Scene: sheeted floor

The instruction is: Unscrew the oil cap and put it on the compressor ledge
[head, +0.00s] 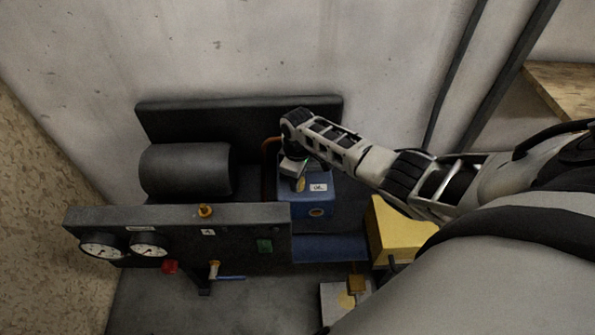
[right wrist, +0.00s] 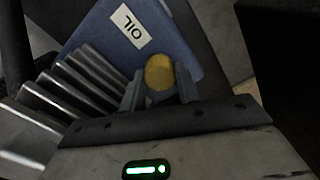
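The yellow oil cap (right wrist: 160,72) is at the blue block labelled OIL (right wrist: 120,27). In the head view the blue block (head: 319,200) stands right of the dark tank, and the cap (head: 300,184) shows partly below my right gripper (head: 293,168). In the right wrist view the right gripper's fingers (right wrist: 160,86) lie on both sides of the cap, with no clear gap. I cannot tell whether the cap sits on its neck or is slightly raised. The compressor's front panel (head: 150,218) has a narrow dark top edge. My left gripper is out of view.
Two gauges (head: 101,246), a red knob (head: 170,267), a brass fitting (head: 205,211) and a blue-handled valve (head: 231,278) are on the panel. A black tank (head: 186,170) is behind it. A yellow box (head: 398,233) stands right of the block, below my right arm.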

